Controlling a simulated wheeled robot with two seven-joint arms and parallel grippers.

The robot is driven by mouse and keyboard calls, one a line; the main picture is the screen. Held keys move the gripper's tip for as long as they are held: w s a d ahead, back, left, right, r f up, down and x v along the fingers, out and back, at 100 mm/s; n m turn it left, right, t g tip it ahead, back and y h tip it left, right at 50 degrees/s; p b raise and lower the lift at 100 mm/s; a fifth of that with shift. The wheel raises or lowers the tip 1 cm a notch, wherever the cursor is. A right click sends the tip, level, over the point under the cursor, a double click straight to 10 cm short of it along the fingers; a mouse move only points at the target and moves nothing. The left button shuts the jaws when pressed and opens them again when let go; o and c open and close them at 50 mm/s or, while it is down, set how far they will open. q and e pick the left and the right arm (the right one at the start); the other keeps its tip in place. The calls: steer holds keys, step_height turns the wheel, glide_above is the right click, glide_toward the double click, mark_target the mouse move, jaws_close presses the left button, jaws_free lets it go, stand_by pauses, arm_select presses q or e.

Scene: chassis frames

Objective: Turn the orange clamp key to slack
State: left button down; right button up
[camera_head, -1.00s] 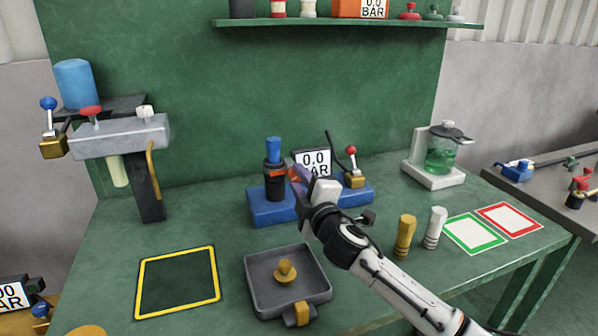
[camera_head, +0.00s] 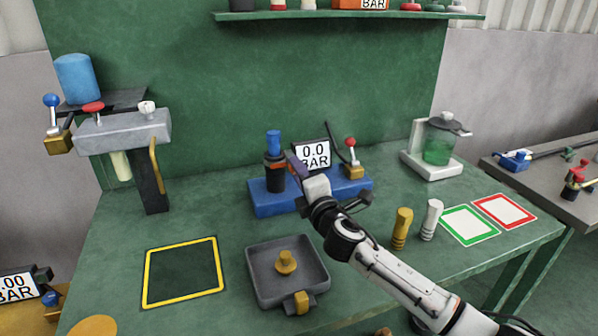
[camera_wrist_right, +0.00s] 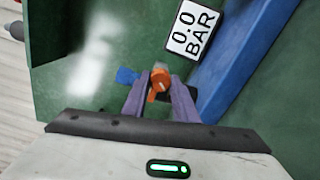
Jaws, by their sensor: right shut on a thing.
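The orange clamp key (camera_wrist_right: 157,80) shows in the right wrist view between my right fingertips. It belongs to the black clamp (camera_head: 275,178) with an orange band, which holds a blue-topped cylinder (camera_head: 273,142) upright on the blue base (camera_head: 273,203). My right gripper (camera_head: 296,166) is at the right side of the clamp in the head view. Its purple fingers are shut on the key, and the right wrist view shows the grip (camera_wrist_right: 158,93). In the head view the fingers mostly hide the key. My left gripper is not in view.
A gauge display (camera_head: 313,154) reading 0.0 BAR and a red-knobbed lever (camera_head: 351,148) stand close by on the right. A grey tray (camera_head: 258,290) is in front. Brass (camera_head: 401,229) and white (camera_head: 431,221) cylinders stand at right. The yellow-framed area (camera_head: 182,272) is empty.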

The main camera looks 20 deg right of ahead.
steer(key=o, duration=1.1)
steer(key=shift+c, duration=0.2)
steer(key=s, duration=1)
steer(key=shift+s+d, duration=0.15)
steer(key=shift+d, duration=0.05)
steer(key=shift+f, duration=0.1)
